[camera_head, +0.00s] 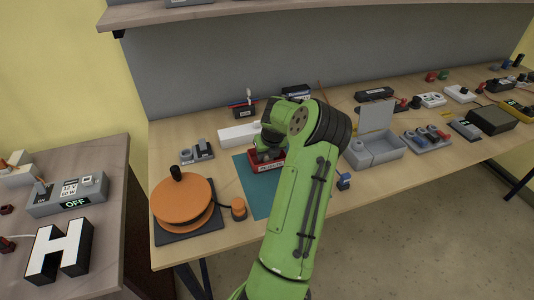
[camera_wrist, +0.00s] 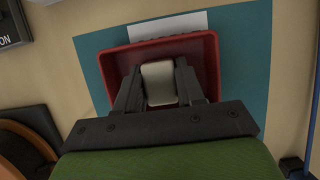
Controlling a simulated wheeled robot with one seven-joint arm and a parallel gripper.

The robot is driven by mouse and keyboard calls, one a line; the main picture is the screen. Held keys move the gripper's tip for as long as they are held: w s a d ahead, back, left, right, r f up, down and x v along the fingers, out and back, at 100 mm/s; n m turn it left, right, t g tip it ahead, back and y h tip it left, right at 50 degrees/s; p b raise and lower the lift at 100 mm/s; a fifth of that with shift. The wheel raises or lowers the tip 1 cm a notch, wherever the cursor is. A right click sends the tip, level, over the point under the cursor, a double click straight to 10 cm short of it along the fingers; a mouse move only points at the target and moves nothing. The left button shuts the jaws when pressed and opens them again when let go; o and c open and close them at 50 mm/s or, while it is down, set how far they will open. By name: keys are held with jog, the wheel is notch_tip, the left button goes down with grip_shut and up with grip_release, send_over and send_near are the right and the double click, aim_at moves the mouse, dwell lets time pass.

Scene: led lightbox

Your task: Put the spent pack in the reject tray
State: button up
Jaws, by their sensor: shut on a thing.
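The red reject tray (camera_head: 281,167) sits on a teal mat on the bench, largely behind my arm in the head view. In the wrist view the tray (camera_wrist: 207,51) lies right below my gripper. My gripper (camera_wrist: 160,84) is shut on a pale, cream-coloured pack (camera_wrist: 159,83), held between the two dark fingers. The pack is over the tray's inside; whether it touches the tray floor I cannot tell. In the head view my gripper (camera_head: 268,152) is at the tray, and the pack is hidden there.
An orange round turntable (camera_head: 183,203) stands left of the teal mat (camera_head: 259,200). A grey open-lidded box (camera_head: 372,152) stands to the right. A white block (camera_head: 238,134) lies behind the mat. A side table with a white H (camera_head: 60,250) is at the far left.

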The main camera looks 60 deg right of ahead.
jog(key=o, duration=1)
jog(key=shift+f, duration=0.1)
